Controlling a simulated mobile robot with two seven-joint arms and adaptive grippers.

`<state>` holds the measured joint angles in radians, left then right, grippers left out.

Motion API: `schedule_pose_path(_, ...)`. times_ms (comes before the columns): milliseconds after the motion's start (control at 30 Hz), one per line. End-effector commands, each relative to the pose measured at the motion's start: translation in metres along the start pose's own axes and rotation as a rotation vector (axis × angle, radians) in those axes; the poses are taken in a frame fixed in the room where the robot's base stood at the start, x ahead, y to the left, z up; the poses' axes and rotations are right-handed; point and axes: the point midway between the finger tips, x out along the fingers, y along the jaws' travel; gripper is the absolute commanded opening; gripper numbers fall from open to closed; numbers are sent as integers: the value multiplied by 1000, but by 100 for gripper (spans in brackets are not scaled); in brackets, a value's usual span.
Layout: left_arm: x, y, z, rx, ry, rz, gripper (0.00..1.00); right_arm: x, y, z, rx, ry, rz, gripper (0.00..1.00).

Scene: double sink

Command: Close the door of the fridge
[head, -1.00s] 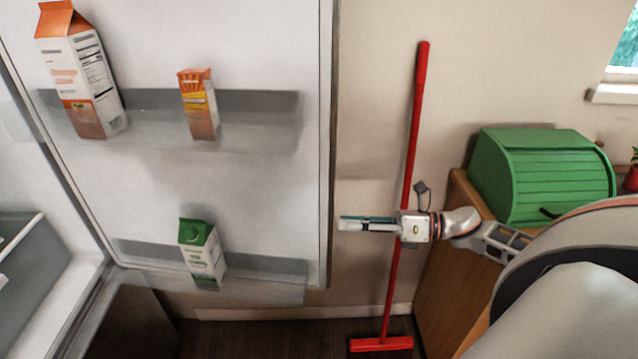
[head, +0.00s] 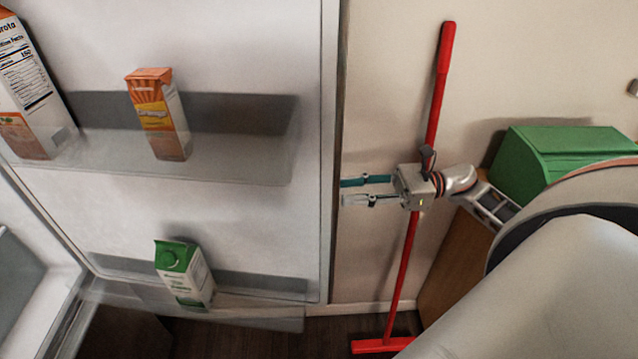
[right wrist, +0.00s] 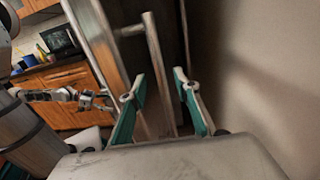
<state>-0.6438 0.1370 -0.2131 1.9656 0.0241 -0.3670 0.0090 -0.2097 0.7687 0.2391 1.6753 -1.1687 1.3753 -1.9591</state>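The fridge door (head: 230,55) stands open in the head view, its inner side with shelves facing me. In the right wrist view the outer side of the door (right wrist: 95,35) shows, with a metal bar handle (right wrist: 155,65). My right gripper (head: 342,191) is open beside the door's free edge, at the gap towards the wall. In the right wrist view its teal fingers (right wrist: 157,85) are apart, with the handle bar between and beyond them. I cannot tell if they touch it. My left gripper (right wrist: 106,103) shows small in that view; its opening is unclear.
The door shelves hold a large orange carton (head: 25,95), a small orange carton (head: 158,115) and a green-topped carton (head: 183,270). A red broom (head: 432,110) leans on the wall behind my right gripper. A green bread box (head: 560,155) stands on a wooden cabinet (head: 450,260) at right.

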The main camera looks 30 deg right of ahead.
Motion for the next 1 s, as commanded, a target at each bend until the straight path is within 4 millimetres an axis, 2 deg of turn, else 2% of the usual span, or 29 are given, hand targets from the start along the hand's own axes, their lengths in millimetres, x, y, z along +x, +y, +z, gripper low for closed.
schedule_pose_path(167, -5, 0, 0, 2, -9, 1, 75, 23, 0, 4, -2, -4, 2, 31)
schedule_pose_path(300, -8, -2, -6, 4, -8, 0, 75, 45, 0, 4, -2, -4, 1, 31)
schedule_pose_path(500, -11, -3, -14, 5, 0, -1, 75, 68, 0, 3, 0, -3, 0, 31)
schedule_pose_path(867, -11, -5, -20, 6, 9, -4, 75, 75, 0, 0, 1, 0, 0, 31)
schedule_pose_path(900, -11, -5, -20, 6, 9, -4, 75, 75, 0, 0, 1, 0, 0, 29)
schedule_pose_path(1000, -11, -5, -20, 6, 9, -4, 75, 75, 0, 0, 1, 0, 0, 3)
